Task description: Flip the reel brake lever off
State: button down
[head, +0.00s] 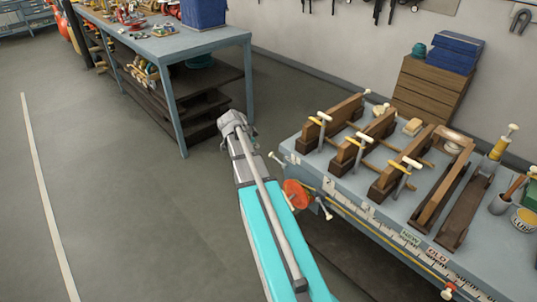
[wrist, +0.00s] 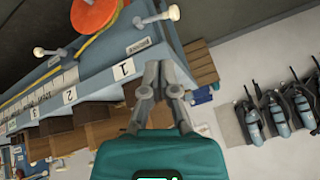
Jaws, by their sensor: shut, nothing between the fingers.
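An orange reel (head: 296,194) is mounted on the left end of the grey-blue bench, and it shows at the top of the wrist view (wrist: 95,17). White-knobbed levers stick out near it: one (head: 277,158) on the left and one (head: 326,209) on the right. The wrist view shows one lever (wrist: 50,51) left of the reel and one (wrist: 157,15) right of it. Which is the brake lever I cannot tell; a small label (wrist: 139,45) below the right one is hard to read. My gripper (wrist: 163,69) is shut and empty, apart from the levers and reel.
The bench (head: 375,215) carries wooden clamp stands (head: 385,172) with white-knobbed handles, and a scale along its front. A second table (head: 165,45) with shelves stands at the back left. Open floor (head: 120,200) lies left of my arm.

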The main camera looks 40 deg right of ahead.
dwell(0.4)
jog(key=b, duration=0.9)
send_near(270, 155)
notch_tip(270, 155, down, 4)
jog(key=s+d, duration=0.1)
jog(key=d, duration=0.1)
jog(key=shift+w+d+f+b, duration=0.35)
jog(key=shift+d+f+b, duration=0.05)
jog(key=shift+d+f, duration=0.2)
jog(key=shift+w+d+f+b, duration=0.35)
jog(key=shift+d+f+b, duration=0.05)
jog(key=shift+d+f, duration=0.15)
jog(key=shift+r, duration=0.1)
